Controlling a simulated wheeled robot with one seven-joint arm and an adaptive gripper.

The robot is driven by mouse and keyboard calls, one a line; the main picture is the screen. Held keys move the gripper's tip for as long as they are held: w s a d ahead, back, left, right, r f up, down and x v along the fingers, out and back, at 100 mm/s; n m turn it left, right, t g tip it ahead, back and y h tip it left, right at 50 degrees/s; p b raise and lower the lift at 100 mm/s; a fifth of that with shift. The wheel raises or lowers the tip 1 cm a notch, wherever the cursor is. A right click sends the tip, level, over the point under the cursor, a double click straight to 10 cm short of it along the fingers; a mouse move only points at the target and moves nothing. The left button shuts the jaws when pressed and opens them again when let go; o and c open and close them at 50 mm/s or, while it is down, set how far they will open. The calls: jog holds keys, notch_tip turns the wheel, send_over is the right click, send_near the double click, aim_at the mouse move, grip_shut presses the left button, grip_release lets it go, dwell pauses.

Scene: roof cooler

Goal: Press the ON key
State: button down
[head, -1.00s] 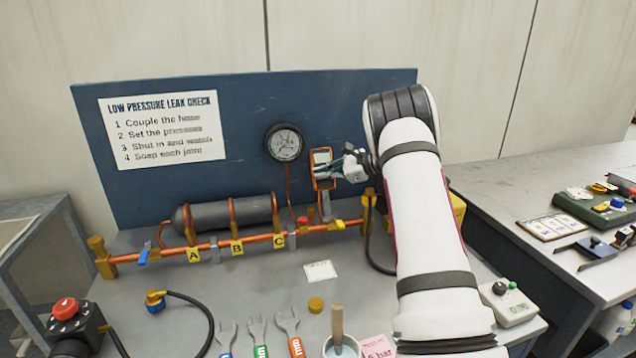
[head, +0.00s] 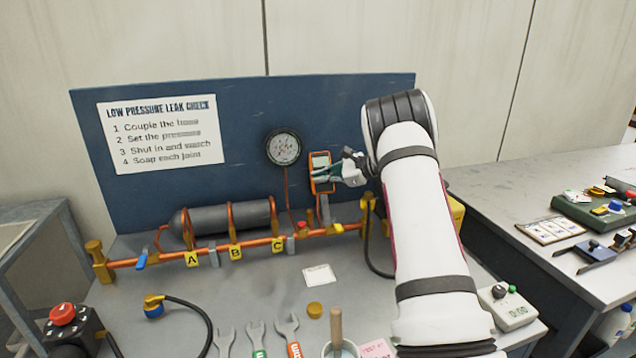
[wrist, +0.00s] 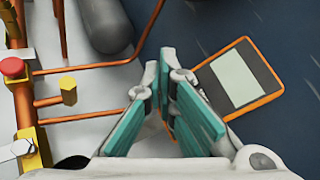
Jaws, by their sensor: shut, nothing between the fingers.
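The orange-rimmed handheld meter (head: 321,172) is mounted upright on the blue back panel, right of the round dial gauge. In the wrist view the meter (wrist: 240,79) shows a pale blank screen and a dark face. Its lower part, where keys could be, is hidden behind my gripper, and no ON key can be read. My gripper (wrist: 160,85) is shut and empty, its teal finger pads together. The fingertips are close to the meter's left and lower edge in that view; I cannot tell whether they touch. In the head view my gripper (head: 335,172) is in front of the meter's right side.
An orange pipe (head: 215,253) with yellow tags A, B and C runs below a grey cylinder (head: 228,216). The dial gauge (head: 283,147) is left of the meter. A red knob (wrist: 13,68) and brass fittings are near in the wrist view. Spanners lie at the bench front.

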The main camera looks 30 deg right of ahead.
jog(key=shift+w+d+f+b, duration=0.1)
jog(key=shift+w+b, duration=0.05)
jog(key=shift+b, duration=0.15)
jog(key=shift+w+f+b, duration=0.15)
jog(key=shift+w+b, duration=0.05)
jog(key=shift+b, duration=0.15)
jog(key=shift+w+d, duration=0.1)
jog(key=shift+w, duration=0.1)
dwell(0.9)
jog(key=shift+s, duration=0.1)
jog(key=shift+s+r, duration=0.25)
jog(key=shift+s, duration=0.25)
jog(key=shift+a, duration=0.2)
jog(key=shift+s+a+r+p, duration=0.2)
jog(key=shift+s+r+p, duration=0.2)
jog(key=shift+s+p, duration=0.25)
jog(key=shift+s+a+r+p, duration=0.2)
jog(key=shift+s+r+p, duration=0.2)
jog(key=shift+s, duration=0.35)
jog(key=shift+s+a+r+p, duration=0.2)
jog(key=shift+s+r+p, duration=0.15)
jog(key=shift+s+p, duration=0.3)
